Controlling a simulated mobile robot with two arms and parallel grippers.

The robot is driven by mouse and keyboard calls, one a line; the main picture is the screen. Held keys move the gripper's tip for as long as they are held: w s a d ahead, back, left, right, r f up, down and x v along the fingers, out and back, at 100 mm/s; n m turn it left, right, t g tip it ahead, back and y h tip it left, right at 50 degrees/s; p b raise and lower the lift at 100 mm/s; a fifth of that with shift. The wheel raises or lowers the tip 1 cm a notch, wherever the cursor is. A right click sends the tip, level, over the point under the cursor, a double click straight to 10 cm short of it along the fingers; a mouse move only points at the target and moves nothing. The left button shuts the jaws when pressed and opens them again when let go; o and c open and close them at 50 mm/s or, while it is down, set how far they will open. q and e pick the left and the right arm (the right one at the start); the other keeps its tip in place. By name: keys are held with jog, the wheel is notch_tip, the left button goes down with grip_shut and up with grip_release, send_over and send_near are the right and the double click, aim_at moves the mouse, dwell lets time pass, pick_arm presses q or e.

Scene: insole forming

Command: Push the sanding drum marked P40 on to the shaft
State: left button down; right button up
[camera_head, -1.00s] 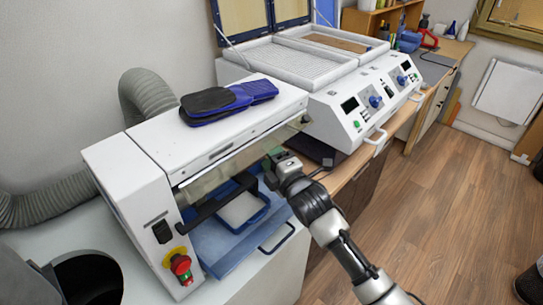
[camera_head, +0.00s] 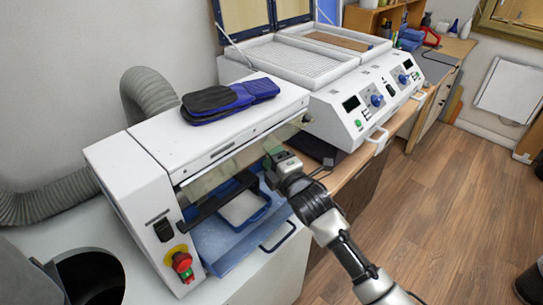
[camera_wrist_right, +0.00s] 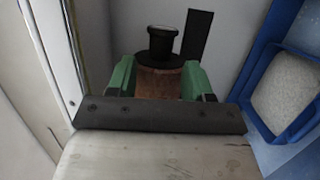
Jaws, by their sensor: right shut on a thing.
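My right gripper (camera_head: 272,158) is at the right end of the white sanding machine's front opening. In the right wrist view its two green fingers (camera_wrist_right: 160,82) are shut on a brown sanding drum (camera_wrist_right: 157,84), one finger on each side. A black shaft end with a round flange (camera_wrist_right: 162,45) stands at the drum's far end. I cannot tell how far the drum is on the shaft. The P40 marking is not readable, and a dark bar hides the drum's near part. My left gripper is not in view.
The white machine (camera_head: 150,140) has a guard over its opening. A dark bar (camera_wrist_right: 160,115) crosses close to my right fingers. A blue tray (camera_head: 225,250) with a white pad lies below. Blue-black gloves (camera_head: 225,101) lie on top. A red stop button (camera_head: 182,262) is at the front.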

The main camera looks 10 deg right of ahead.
jog(key=shift+a, duration=0.15)
jog(key=o, duration=1.4)
jog(key=shift+s+a, duration=0.1)
jog(key=shift+s, duration=0.05)
jog(key=shift+c, duration=1)
jog(key=shift+s, duration=0.1)
jog(key=p+v, duration=0.4)
jog(key=v, duration=0.5)
jog(key=shift+s+d+r+p, duration=0.3)
jog(key=shift+d+r+p, duration=0.05)
jog(key=shift+r, duration=0.25)
